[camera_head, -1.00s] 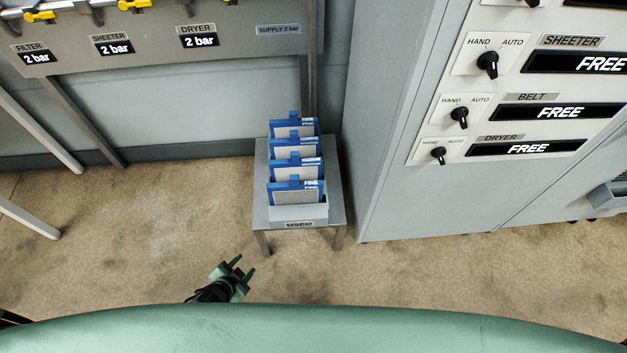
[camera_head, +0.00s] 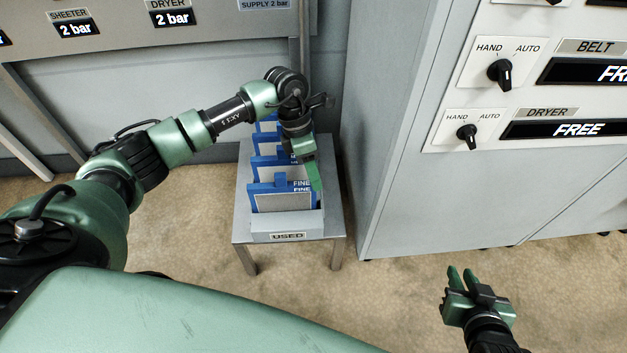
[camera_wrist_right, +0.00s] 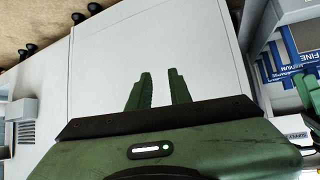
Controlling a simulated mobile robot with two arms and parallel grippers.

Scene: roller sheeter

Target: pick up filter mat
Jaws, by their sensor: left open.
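Several blue-framed filter mats with pale panels stand in a row in a grey rack (camera_head: 258,237) labelled USED. The front filter mat (camera_head: 283,201) reads FINE. My left gripper (camera_head: 315,182) is open, pointing down at the right side of the row, close to the front mat's upper right edge. I cannot tell if it touches. It and its wrist hide parts of the mats behind. My right gripper (camera_head: 462,275) is open and empty, low at the right, away from the rack. In the right wrist view its fingers (camera_wrist_right: 158,85) stand apart, and mats (camera_wrist_right: 290,62) show at the right edge.
The rack stands on a small grey table (camera_head: 337,215). A tall grey cabinet (camera_head: 390,190) with knobs and FREE displays rises close on the right. A grey panel with pressure labels (camera_head: 120,35) is behind. Floor is clear in front of the table.

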